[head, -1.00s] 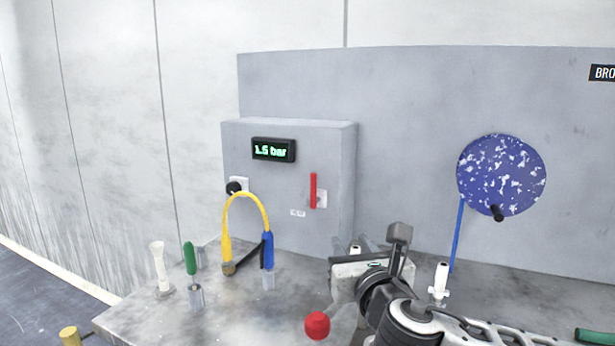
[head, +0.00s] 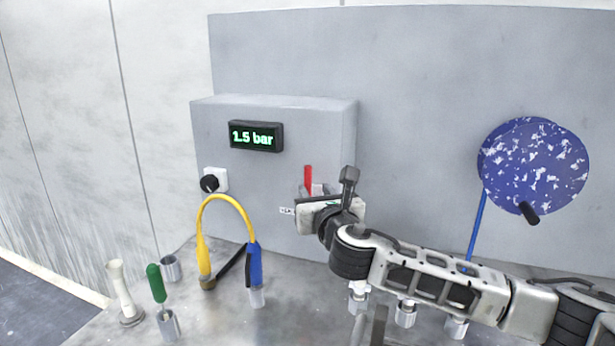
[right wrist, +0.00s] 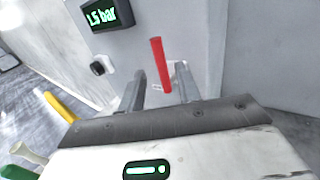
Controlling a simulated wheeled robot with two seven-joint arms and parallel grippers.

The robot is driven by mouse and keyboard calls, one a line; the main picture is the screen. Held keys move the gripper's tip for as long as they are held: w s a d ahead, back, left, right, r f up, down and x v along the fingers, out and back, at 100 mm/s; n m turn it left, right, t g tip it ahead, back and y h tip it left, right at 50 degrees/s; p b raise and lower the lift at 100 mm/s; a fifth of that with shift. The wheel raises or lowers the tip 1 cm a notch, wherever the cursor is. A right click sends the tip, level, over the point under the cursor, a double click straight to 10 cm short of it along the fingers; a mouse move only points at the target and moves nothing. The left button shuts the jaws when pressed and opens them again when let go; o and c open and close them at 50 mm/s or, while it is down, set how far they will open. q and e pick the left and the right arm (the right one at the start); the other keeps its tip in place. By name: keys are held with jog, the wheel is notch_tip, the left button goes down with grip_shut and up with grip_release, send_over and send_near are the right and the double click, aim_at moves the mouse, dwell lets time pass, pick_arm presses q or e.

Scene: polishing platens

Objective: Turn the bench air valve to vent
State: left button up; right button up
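The bench air valve has a red lever handle (head: 308,181) on the front of a grey box (head: 265,165); the lever stands upright. In the right wrist view the red lever (right wrist: 159,62) shows between the two fingers of my right gripper (right wrist: 160,90). Those fingers are apart, so the gripper is open. In the head view my right gripper (head: 318,195) is in front of the box and covers the lower part of the lever. I cannot tell whether it touches the lever. A display (head: 256,136) on the box reads 1.5 bar. My left gripper is not in view.
A black knob (head: 209,183) sits left of the lever. A yellow and blue looped tool (head: 226,200), a green-handled tool (head: 156,283) and a white tool (head: 120,287) stand on the bench. A blue speckled disc (head: 535,165) is at the right.

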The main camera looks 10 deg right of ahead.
aim_at(309, 181)
jog(key=w, duration=0.6)
jog(key=shift+w, duration=0.25)
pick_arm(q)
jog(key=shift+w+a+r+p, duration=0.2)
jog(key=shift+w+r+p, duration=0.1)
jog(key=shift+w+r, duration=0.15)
pick_arm(e)
jog(key=shift+w, duration=0.3)
